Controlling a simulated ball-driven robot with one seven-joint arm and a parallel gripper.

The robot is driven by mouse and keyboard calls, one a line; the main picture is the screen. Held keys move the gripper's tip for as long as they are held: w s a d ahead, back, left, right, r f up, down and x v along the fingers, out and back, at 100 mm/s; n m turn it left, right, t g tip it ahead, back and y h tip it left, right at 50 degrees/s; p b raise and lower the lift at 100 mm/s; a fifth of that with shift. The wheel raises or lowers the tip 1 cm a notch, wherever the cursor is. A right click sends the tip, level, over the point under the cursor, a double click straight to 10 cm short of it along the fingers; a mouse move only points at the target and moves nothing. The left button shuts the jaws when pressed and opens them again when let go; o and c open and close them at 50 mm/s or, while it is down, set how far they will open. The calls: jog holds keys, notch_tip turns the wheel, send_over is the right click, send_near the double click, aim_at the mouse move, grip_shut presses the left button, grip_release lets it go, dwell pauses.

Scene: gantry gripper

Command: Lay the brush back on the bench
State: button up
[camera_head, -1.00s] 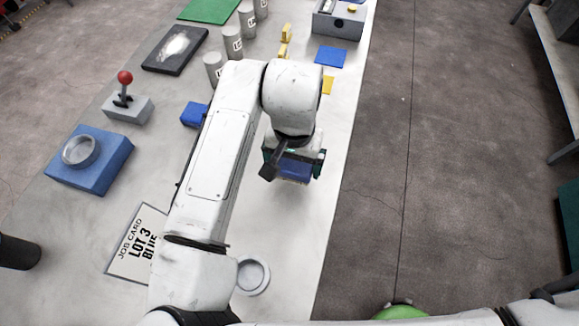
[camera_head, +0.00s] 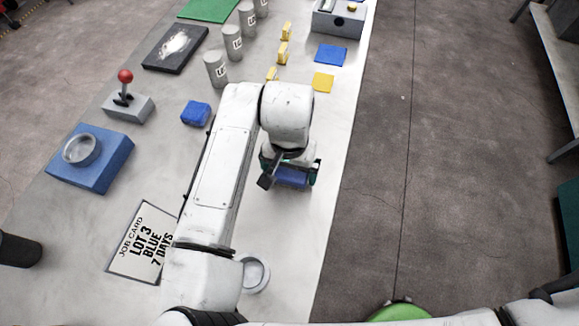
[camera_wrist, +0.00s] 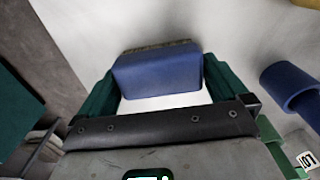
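The brush (camera_wrist: 157,75) is a blue block with a strip of brownish bristles along its far edge in the wrist view. My gripper (camera_wrist: 155,90) has a green finger against each side of it and holds it. In the head view my gripper (camera_head: 289,172) is over the right part of the pale bench (camera_head: 265,220), with the blue brush (camera_head: 291,179) between its fingers. My wrist hides part of the brush there. I cannot tell whether the brush touches the bench.
Nearby are a white ring-shaped dish (camera_head: 255,274), a job card (camera_head: 142,243), a blue block (camera_head: 195,113) and a yellow square (camera_head: 323,82). A blue rounded object (camera_wrist: 290,85) shows at right in the wrist view. The bench's right edge is close to my gripper.

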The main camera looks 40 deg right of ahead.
notch_tip(320, 180, up, 12)
jog(key=shift+r+b, duration=0.15)
jog(key=shift+b, duration=0.25)
dwell(0.3)
